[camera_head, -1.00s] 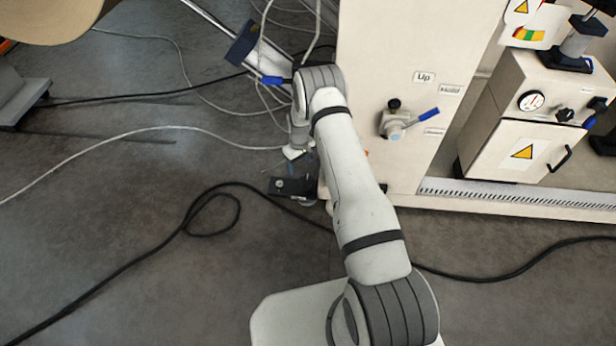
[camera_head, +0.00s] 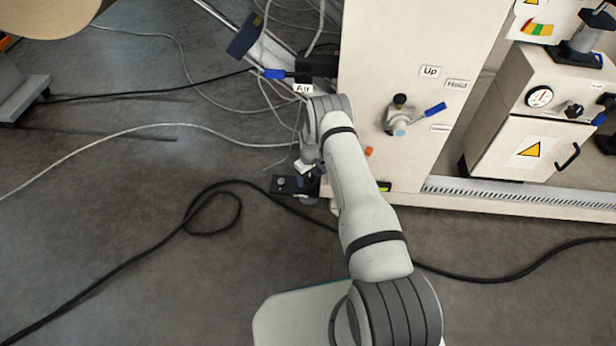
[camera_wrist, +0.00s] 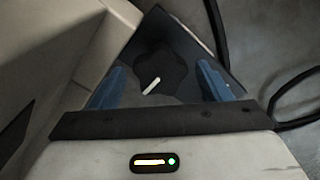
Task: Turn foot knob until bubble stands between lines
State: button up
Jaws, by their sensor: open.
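The dark lobed foot knob (camera_wrist: 170,62) shows in the wrist view with a white mark on it, above a dark plate (camera_wrist: 215,50). My gripper (camera_wrist: 163,85) is open, with one blue finger on each side of the knob; I cannot tell whether they touch it. In the head view my gripper (camera_head: 305,172) points down at the black foot plate (camera_head: 282,187) by the cream cabinet's lower left corner, and the knob cannot be made out there. A small yellow-green level vial (camera_head: 385,187) sits low on the cabinet, partly beside my arm; its bubble is too small to read.
The cream cabinet (camera_head: 405,50) carries a blue-handled lever valve (camera_head: 405,117) right of my arm. An air valve with a blue handle (camera_head: 276,74) projects at its left. Black cable (camera_head: 190,215) and hoses lie on the floor; open floor is at left.

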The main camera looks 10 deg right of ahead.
aim_at(309, 178)
jog(key=c, duration=1)
jog(key=shift+f+m+b, duration=0.2)
jog(key=shift+m+b, duration=0.7)
jog(key=shift+b, duration=0.05)
jog(key=m, duration=0.1)
jog(key=m+b, duration=0.1)
jog(key=m, duration=0.1)
jog(key=shift+w+r, duration=0.1)
jog(key=shift+r, duration=0.15)
jog(key=o, duration=1)
jog(key=shift+r+p, duration=1.95)
jog(key=shift+r, duration=2.05)
